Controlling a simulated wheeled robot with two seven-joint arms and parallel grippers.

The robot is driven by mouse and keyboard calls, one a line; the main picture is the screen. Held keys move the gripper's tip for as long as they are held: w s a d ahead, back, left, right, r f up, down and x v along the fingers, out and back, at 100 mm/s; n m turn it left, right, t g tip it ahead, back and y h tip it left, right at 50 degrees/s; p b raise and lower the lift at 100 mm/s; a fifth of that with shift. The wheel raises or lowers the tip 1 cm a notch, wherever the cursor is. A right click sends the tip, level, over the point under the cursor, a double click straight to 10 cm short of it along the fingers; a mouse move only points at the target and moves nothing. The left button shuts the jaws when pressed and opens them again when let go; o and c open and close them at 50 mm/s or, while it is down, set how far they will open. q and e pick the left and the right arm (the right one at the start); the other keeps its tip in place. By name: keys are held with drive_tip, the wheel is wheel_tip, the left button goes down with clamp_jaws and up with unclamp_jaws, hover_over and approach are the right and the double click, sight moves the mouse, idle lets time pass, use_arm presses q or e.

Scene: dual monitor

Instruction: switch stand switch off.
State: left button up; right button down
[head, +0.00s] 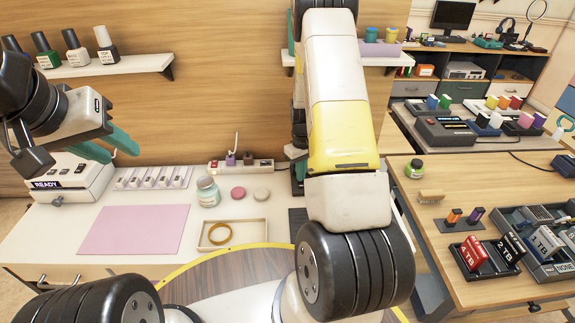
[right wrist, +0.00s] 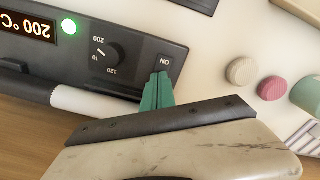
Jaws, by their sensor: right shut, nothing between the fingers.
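The stand (right wrist: 125,65) is a dark unit in the right wrist view, seen turned over. It has an orange display reading 200 °C, a lit green light (right wrist: 69,27) and a round knob (right wrist: 101,53). Its switch (right wrist: 166,62), marked ON, is at the panel's end. My right gripper (right wrist: 158,92) is shut and empty, its green fingertips right at the switch and partly covering it; I cannot tell whether they touch. In the head view my right arm hides most of the stand and the right gripper. My left gripper (head: 111,147) is open and empty above the bench's left side.
A jar (head: 208,191), pink (head: 238,193) and grey round pieces, and a tray (head: 259,232) with a yellow ring sit left of my right arm. A pink mat (head: 135,229) lies further left. A power strip (head: 240,165) is at the back wall.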

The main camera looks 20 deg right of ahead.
drive_tip(key=shift+f, duration=0.2)
drive_tip(key=shift+r, duration=3.55)
drive_tip(key=shift+s, duration=0.15)
